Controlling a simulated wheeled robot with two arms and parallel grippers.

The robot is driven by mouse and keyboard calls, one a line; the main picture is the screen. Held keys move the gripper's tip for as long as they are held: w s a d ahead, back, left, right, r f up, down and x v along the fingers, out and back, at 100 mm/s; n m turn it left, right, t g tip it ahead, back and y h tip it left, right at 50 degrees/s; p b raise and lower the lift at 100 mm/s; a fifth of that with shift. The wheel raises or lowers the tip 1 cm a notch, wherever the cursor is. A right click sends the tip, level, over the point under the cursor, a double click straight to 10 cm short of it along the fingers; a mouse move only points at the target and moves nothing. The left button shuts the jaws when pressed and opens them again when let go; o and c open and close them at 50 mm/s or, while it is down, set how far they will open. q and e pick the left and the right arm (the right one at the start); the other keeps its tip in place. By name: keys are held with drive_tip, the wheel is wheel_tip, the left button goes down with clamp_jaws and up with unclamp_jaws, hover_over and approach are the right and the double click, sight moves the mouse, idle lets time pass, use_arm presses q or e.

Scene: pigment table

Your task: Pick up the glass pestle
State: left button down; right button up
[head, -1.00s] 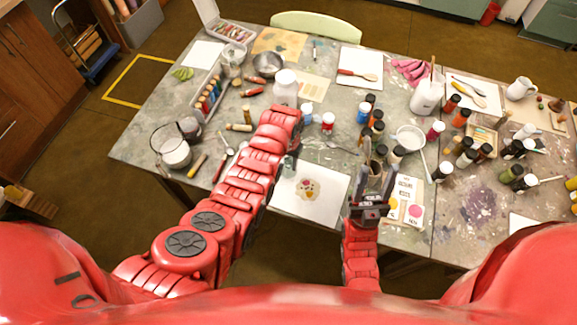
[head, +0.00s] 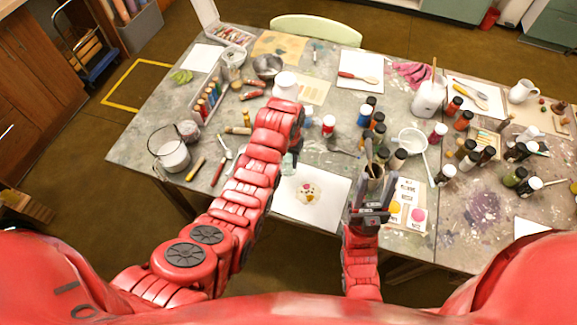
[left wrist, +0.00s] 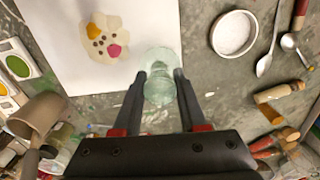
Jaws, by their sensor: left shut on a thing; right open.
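The clear greenish glass pestle (left wrist: 160,92) is between the fingertips of my left gripper (left wrist: 160,76) in the left wrist view. The left gripper is shut on it, at the edge of a white sheet (left wrist: 75,65) bearing pigment patches. In the head view the pestle (head: 288,163) shows only partly beside my left forearm, which hides most of that gripper. Whether the pestle touches the table is unclear. My right gripper (head: 371,188) is open, its fingers close to a brown cup (head: 375,172) near the table's front edge.
Several paint bottles (head: 364,114) stand right of the middle. A white bowl (left wrist: 234,34) and a spoon (left wrist: 268,52) lie right of the pestle in the wrist view. A metal bucket (head: 172,152) stands at the left edge. Labelled cards (head: 407,190) lie by the right gripper.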

use_arm(q)
drive_tip(key=s, duration=0.2)
drive_tip(key=shift+s+d+f+b, duration=0.1)
drive_tip(key=shift+s+f+b, duration=0.1)
drive_tip(key=shift+s+b, duration=0.2)
drive_tip(key=s+d+r+p, duration=0.1)
drive_tip(key=s+p, duration=0.6)
drive_tip(key=s, duration=0.6)
drive_tip(key=shift+r, duration=0.4)
